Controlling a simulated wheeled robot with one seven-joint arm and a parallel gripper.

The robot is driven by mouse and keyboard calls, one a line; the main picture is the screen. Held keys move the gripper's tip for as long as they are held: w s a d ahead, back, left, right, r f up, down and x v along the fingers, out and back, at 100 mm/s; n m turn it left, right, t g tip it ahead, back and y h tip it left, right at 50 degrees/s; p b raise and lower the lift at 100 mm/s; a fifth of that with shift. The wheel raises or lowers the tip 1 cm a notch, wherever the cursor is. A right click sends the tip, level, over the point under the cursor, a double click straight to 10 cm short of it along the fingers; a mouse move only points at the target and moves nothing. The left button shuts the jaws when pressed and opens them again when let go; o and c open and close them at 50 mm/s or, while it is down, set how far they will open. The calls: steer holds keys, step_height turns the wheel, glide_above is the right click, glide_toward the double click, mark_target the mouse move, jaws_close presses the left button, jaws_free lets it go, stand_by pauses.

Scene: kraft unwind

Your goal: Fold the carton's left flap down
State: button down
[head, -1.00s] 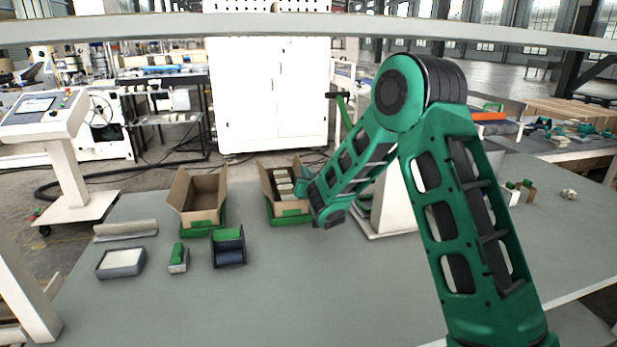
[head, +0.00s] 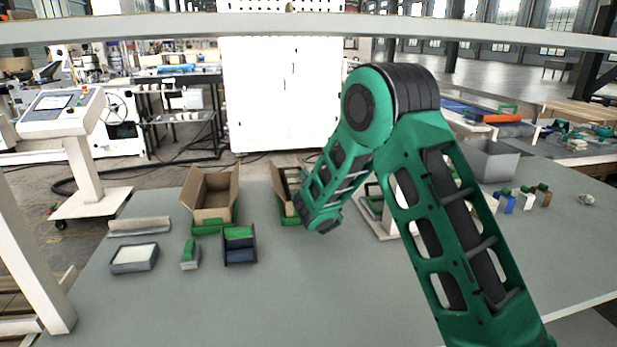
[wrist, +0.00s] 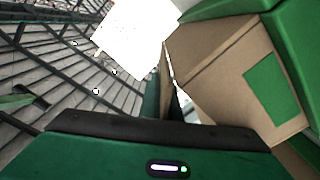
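Two open brown cartons stand on the table in the head view. The left carton (head: 213,213) has its flaps up and looks empty. The right carton (head: 292,207) sits on a green base, its left flap (head: 277,186) standing up; my forearm hides its right part. In the wrist view a carton (wrist: 215,85) with a green label (wrist: 266,88) is close on the right, tilted. A thin dark flap edge shows at its left. My gripper (wrist: 155,128) is just below it in that view; its fingers cannot be made out. The head view hides it behind my arm.
A grey bin (head: 490,160) and several small items stand right. The table's front middle is clear.

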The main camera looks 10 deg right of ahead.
steer(key=shift+a+f+n, duration=0.25)
steer(key=shift+n, duration=0.45)
steer(key=shift+a+f+n, duration=0.2)
steer(key=shift+f+n, duration=0.05)
steer(key=shift+n, duration=0.45)
steer(key=c, duration=2)
jaws_free()
steer(key=shift+s, duration=0.1)
